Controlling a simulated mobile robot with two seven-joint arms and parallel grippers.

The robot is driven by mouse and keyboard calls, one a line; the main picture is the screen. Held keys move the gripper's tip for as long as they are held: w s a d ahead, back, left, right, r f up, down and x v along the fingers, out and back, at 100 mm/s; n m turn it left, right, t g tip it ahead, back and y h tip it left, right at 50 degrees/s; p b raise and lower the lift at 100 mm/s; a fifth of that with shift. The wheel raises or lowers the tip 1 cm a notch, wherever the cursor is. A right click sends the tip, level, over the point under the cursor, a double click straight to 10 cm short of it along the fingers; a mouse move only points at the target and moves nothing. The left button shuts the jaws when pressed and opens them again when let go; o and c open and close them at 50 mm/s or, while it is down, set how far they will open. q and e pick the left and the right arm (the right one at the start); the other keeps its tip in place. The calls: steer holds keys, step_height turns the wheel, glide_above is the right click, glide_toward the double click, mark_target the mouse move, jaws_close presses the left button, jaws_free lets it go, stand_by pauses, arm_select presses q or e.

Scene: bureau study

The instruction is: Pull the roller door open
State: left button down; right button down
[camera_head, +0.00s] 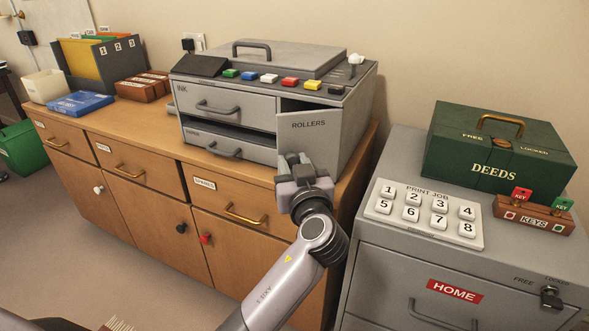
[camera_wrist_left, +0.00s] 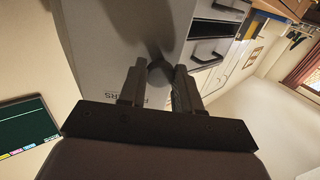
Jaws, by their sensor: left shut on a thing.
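The roller door (camera_head: 335,145) is the grey panel lettered ROLLERS at the right of the grey printer's front. A dark gap shows above its top edge, so it stands a little ajar. My left gripper (camera_head: 299,168) is at the door's lower left part and hides its handle in the head view. In the left wrist view the fingers (camera_wrist_left: 158,85) are shut on a dark round door knob (camera_wrist_left: 157,72), with part of the door's lettering beside them. My right gripper is not in view.
The printer (camera_head: 220,88) stands on a wooden cabinet (camera_head: 150,170), with its ink drawer (camera_head: 250,105) and a lower drawer (camera_head: 255,153) left of the door. A grey filing cabinet (camera_head: 400,265) with a number pad (camera_head: 425,232) and green deeds box (camera_head: 480,160) stands close to the right of my arm.

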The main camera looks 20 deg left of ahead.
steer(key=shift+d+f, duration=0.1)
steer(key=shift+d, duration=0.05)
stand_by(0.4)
arm_select(q)
steer(key=c, duration=0.8)
jaws_free()
steer(key=shift+r, duration=0.1)
